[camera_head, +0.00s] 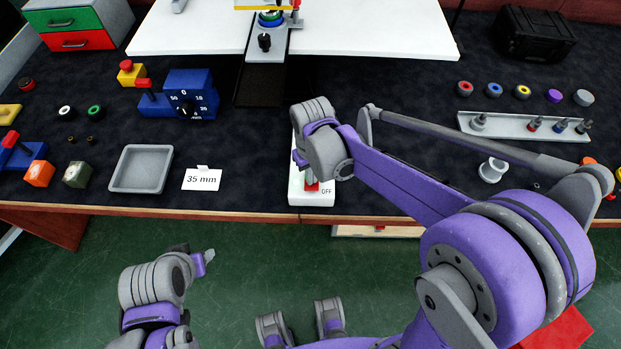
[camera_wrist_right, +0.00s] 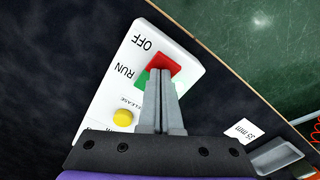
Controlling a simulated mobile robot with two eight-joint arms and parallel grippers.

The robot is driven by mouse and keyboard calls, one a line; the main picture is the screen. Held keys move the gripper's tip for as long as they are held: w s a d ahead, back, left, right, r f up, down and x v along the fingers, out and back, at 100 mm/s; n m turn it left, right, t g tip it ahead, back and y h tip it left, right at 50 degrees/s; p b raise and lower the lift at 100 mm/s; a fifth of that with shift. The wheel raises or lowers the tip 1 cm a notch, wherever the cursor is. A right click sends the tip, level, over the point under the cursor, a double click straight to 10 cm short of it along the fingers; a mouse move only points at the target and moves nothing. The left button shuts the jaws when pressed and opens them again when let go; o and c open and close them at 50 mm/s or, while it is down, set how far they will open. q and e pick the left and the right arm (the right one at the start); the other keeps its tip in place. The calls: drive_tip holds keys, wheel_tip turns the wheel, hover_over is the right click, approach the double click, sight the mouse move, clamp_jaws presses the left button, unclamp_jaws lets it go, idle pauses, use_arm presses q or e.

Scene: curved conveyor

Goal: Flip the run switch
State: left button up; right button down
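The run switch is a red and green rocker on a white box (camera_head: 310,197) at the table's front edge, partly hidden by my right arm. My left gripper (camera_head: 208,256) is low, off the table's front, away from the box.
A grey tray (camera_head: 141,169) and a 35 mm card (camera_head: 202,179) lie left of the box. A blue dial device (camera_head: 190,95) stands behind them. A grey rack with pegs (camera_head: 525,127) is at right. A white board (camera_head: 370,35) is at the back.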

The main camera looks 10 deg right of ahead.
drive_tip(key=shift+f, duration=0.35)
drive_tip(key=shift+r+p, duration=2)
drive_tip(key=shift+r, duration=1.55)
drive_tip(key=s+d+r+m+t, duration=0.1)
drive_tip(key=s+d+t, duration=0.1)
drive_tip(key=s, duration=0.5)
drive_tip(key=s+d+r+m+t, duration=0.1)
drive_tip(key=s+d+t, duration=0.2)
drive_tip(key=s, duration=0.4)
drive_tip(key=shift+d+m, duration=0.4)
drive_tip(key=shift+d, duration=0.4)
